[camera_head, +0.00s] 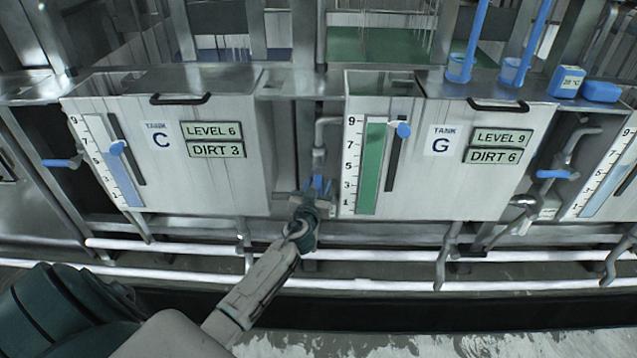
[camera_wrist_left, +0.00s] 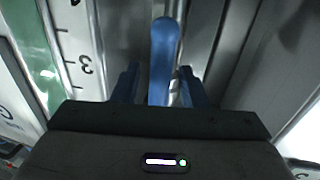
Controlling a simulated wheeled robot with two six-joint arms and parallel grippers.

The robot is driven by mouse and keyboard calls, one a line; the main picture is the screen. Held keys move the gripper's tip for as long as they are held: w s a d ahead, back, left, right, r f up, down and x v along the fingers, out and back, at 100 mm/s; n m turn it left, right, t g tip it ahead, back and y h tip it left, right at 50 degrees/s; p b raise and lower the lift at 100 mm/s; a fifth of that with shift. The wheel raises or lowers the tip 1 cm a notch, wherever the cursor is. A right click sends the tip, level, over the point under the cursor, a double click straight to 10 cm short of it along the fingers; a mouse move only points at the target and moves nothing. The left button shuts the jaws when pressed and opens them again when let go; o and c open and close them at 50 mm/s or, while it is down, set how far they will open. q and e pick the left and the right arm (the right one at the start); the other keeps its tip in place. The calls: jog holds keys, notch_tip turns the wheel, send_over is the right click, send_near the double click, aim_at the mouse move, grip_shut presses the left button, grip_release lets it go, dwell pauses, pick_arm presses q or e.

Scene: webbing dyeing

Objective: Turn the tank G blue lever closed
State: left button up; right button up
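Tank G (camera_head: 425,190) is a grey metal tank at centre right, with a green level gauge (camera_head: 372,165) and signs reading LEVEL 9 and DIRT 6. My left gripper (camera_head: 313,196) is at the pipe between tanks C and G, just left of the gauge's lower end. In the left wrist view, a blue lever (camera_wrist_left: 163,50) lies between the two blue fingers (camera_wrist_left: 158,88). The fingers are open, with a visible gap on each side of the lever. In the head view the gripper mostly hides this lever. My right gripper is out of view.
Tank C (camera_head: 220,185) stands to the left, with a blue lever (camera_head: 62,162) on its left side. Another blue lever (camera_head: 553,174) is right of tank G. White horizontal pipes (camera_head: 390,256) run below the tanks. Blue boxes (camera_head: 601,92) sit on the top ledge.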

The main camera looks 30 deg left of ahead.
pick_arm(q)
jog(key=shift+w+a, duration=0.2)
jog(key=shift+w, duration=0.25)
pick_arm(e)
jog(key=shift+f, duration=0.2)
pick_arm(q)
jog(key=shift+c, duration=0.5)
grip_shut()
